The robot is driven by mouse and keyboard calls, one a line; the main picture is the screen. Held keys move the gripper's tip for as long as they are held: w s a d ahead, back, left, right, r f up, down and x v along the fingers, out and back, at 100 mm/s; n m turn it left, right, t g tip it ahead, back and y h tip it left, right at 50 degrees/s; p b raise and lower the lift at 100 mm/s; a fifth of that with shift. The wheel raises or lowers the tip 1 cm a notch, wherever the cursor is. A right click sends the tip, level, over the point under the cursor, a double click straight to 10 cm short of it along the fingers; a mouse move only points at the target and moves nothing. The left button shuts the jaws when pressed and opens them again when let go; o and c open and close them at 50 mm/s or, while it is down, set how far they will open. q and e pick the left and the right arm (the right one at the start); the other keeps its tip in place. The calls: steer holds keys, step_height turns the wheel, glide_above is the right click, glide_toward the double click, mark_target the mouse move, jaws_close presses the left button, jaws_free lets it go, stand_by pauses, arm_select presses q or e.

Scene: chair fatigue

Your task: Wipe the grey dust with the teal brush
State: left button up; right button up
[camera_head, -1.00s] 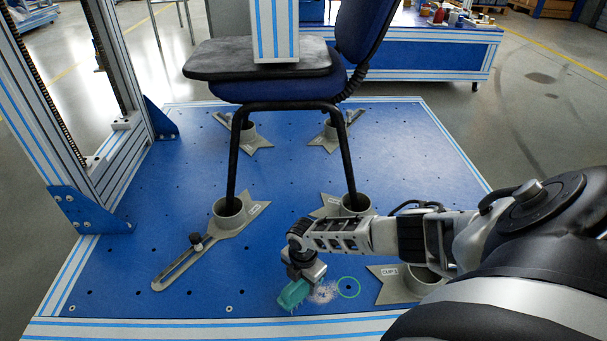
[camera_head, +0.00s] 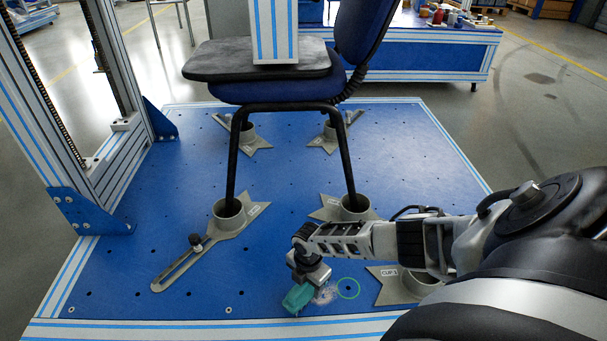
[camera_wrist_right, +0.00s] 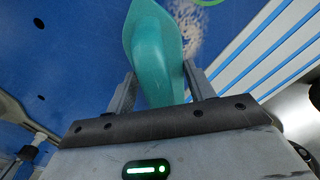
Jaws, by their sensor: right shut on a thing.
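The teal brush (camera_head: 298,298) is held by my right gripper (camera_head: 308,274), low over the front of the blue plate. In the right wrist view the brush (camera_wrist_right: 156,50) sits between the two fingers of the right gripper (camera_wrist_right: 160,88). The grey dust (camera_head: 326,293) is a pale speckled patch just right of the brush. The dust also shows beyond the brush in the right wrist view (camera_wrist_right: 190,25). I cannot tell whether the bristles touch the plate. My left gripper is in no view.
A green ring (camera_head: 347,288) is marked on the plate right of the dust. A cup clamp (camera_head: 392,284) stands further right, partly behind my arm. Chair legs stand in other cups, such as the left one (camera_head: 229,212). The front left of the plate is mostly clear.

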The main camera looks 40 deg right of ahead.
steer(key=shift+s+d+r, duration=0.15)
steer(key=shift+s+d, duration=0.55)
steer(key=shift+d, duration=0.15)
steer(key=shift+s+d+f, duration=0.2)
steer(key=shift+s+d, duration=0.85)
steer(key=shift+d, duration=0.15)
steer(key=shift+s+d, duration=1.3)
steer(key=shift+d, duration=0.25)
steer(key=shift+w+a+f+b, duration=0.1)
steer(key=shift+w+a+b, duration=0.2)
steer(key=shift+w+a, duration=1.45)
steer(key=shift+a, duration=0.3)
steer(key=shift+w+a, duration=0.4)
steer(key=shift+a, duration=0.3)
steer(key=shift+w+a+r, duration=0.2)
steer(key=shift+w+a, duration=1.15)
steer(key=shift+r, duration=0.15)
